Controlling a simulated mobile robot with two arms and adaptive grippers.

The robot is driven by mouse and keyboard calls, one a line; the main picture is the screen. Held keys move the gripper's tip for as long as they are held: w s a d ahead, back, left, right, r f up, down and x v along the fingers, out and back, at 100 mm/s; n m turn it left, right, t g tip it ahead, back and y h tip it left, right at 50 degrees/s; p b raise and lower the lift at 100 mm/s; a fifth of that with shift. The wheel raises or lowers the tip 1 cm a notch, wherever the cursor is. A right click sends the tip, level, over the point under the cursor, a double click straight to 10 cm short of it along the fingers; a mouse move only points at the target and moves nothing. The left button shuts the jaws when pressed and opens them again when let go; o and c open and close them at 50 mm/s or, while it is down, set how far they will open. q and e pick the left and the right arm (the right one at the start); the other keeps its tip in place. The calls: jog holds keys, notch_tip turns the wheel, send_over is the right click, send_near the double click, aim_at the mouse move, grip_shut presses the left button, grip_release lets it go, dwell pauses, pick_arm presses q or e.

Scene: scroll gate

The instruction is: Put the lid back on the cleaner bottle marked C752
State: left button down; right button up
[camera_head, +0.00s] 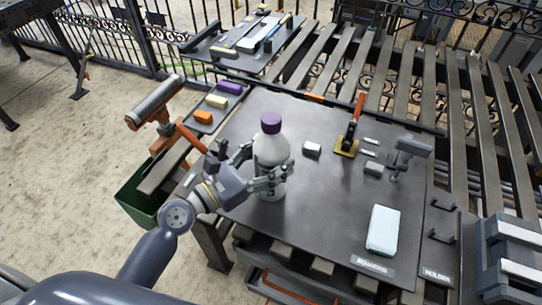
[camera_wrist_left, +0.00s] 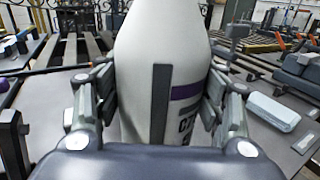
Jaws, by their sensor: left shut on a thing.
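A white bottle (camera_head: 271,150) with a tapering neck is upright over the dark table (camera_head: 325,215). A purple lid (camera_head: 271,122) is at its top; I cannot tell whether it is fully tightened. My left gripper (camera_head: 268,175) is shut on the bottle's body, with its fingers on both sides. The bottle (camera_wrist_left: 165,65) also fills the middle of the left wrist view, where its label shows a purple stripe and a partly hidden marking starting with "C7". Its top is out of that view. I cannot tell whether its base touches the table. My right gripper is not in view.
A tray at the back left holds purple (camera_head: 229,88), cream and orange blocks. An orange-handled tool (camera_head: 357,115), small grey blocks (camera_head: 312,149), a grey tool (camera_head: 408,150) and a pale box (camera_head: 383,230) are on the table. A green bin (camera_head: 138,200) is at left.

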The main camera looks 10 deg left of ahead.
pick_arm(q)
jog(key=shift+c, duration=1.9)
grip_release()
jog(key=b+v, duration=0.4)
jog(key=v, duration=0.8)
jog(key=shift+b, duration=0.4)
jog(key=shift+r, duration=0.1)
